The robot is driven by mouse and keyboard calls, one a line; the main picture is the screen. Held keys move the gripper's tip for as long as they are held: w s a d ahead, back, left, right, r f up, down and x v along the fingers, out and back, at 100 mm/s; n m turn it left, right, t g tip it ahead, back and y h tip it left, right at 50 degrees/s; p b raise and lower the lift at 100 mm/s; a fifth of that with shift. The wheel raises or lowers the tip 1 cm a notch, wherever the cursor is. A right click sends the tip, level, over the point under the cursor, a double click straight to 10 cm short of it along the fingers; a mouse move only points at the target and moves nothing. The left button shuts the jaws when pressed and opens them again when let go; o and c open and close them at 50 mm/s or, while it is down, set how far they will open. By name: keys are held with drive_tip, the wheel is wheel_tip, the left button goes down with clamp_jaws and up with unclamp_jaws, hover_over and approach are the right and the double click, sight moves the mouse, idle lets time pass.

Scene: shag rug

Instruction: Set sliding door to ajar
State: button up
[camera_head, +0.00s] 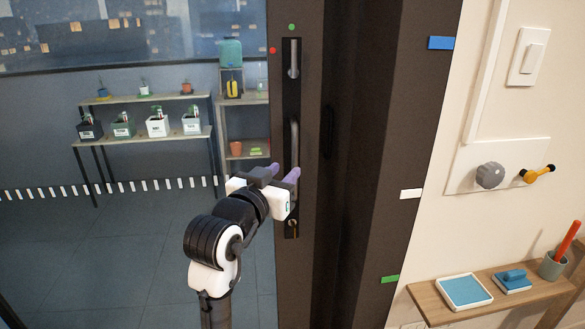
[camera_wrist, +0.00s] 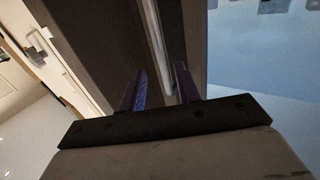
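The sliding door is a large glass panel with a dark frame (camera_head: 264,225) in the head view. A vertical silver bar handle (camera_head: 294,135) stands on a dark plate on its right-hand stile. My gripper (camera_head: 284,171) is at the lower part of this handle. In the wrist view my gripper (camera_wrist: 160,88) has its two purple fingers apart, and the silver bar (camera_wrist: 154,40) runs up in line with the gap between them. I cannot tell whether the bar is inside the gap or just beyond the fingertips. No gap at the door's edge is clearly visible.
A silver lever (camera_head: 293,58) sits above the bar handle. Right of the dark jamb (camera_head: 405,120) are a grey knob (camera_head: 489,175), a yellow handle (camera_head: 537,173) and a light switch (camera_head: 528,57). A wooden shelf (camera_head: 435,301) holds small items. Plant shelves (camera_head: 150,138) show through the glass.

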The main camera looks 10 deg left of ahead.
drive_tip(key=v, duration=0.6)
drive_tip(key=shift+s+b, duration=0.3)
drive_tip(key=shift+b, duration=0.1)
